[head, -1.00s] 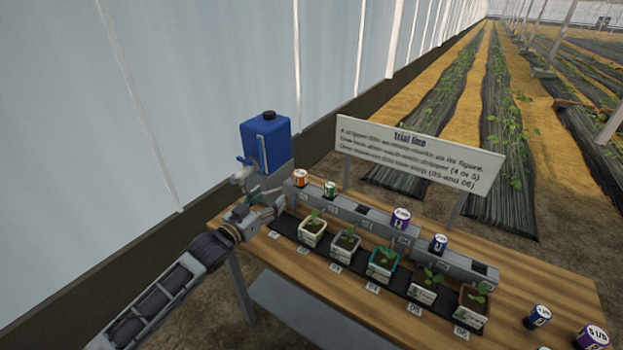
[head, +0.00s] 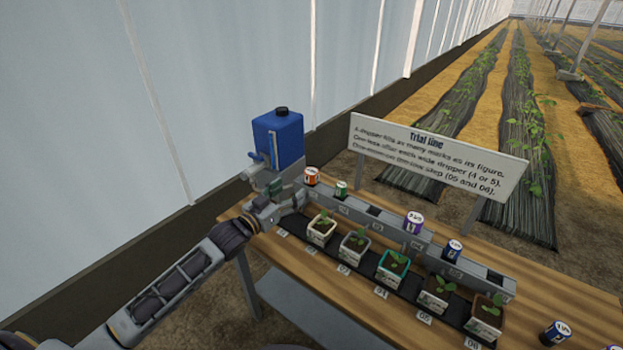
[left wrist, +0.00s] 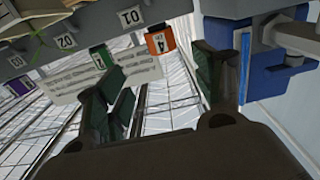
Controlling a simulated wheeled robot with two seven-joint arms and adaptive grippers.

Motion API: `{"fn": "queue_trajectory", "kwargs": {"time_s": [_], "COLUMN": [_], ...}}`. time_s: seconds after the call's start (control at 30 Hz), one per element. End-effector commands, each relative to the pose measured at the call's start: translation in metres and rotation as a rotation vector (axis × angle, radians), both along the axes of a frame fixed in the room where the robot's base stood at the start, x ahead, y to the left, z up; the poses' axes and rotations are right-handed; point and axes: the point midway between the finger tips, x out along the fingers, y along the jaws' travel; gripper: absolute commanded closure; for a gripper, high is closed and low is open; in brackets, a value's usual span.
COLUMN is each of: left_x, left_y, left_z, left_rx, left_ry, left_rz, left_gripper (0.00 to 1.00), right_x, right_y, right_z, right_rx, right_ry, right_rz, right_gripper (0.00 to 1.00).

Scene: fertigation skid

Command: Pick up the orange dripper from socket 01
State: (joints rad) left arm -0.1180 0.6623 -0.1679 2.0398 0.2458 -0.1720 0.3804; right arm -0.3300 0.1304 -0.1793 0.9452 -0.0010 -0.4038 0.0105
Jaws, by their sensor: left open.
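The orange dripper (head: 311,177) stands upright in the far-left end of the grey rail (head: 362,213). It also shows in the left wrist view (left wrist: 161,41), with a figure 4 on its label, beside the 01 tag (left wrist: 131,16). My left gripper (head: 284,190) is at the rail's left end, just left of the dripper. In the left wrist view its two dark fingers (left wrist: 160,88) are spread apart with nothing held. The dripper appears beyond the fingertips, between them and apart from them. My right gripper is in neither view.
A green dripper (head: 341,188) stands close right of the orange one. A blue tank (head: 278,140) rises behind my gripper. Purple (head: 414,222) and blue (head: 454,250) drippers sit farther along the rail. Potted seedlings line the front, and a sign (head: 437,157) stands behind.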

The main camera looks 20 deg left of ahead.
Motion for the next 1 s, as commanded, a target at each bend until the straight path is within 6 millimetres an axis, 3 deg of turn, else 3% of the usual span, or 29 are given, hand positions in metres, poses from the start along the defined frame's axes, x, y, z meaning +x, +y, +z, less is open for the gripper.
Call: {"fn": "queue_trajectory", "kwargs": {"time_s": [1.0], "left_x": [0.063], "left_y": [-0.023], "left_z": [0.001], "left_rx": [0.0], "left_ry": [-0.001], "left_rz": [-0.001], "left_gripper": [0.32], "right_x": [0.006], "right_y": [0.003], "right_z": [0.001], "right_rx": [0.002], "right_ry": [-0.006], "right_rz": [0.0], "right_gripper": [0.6]}}
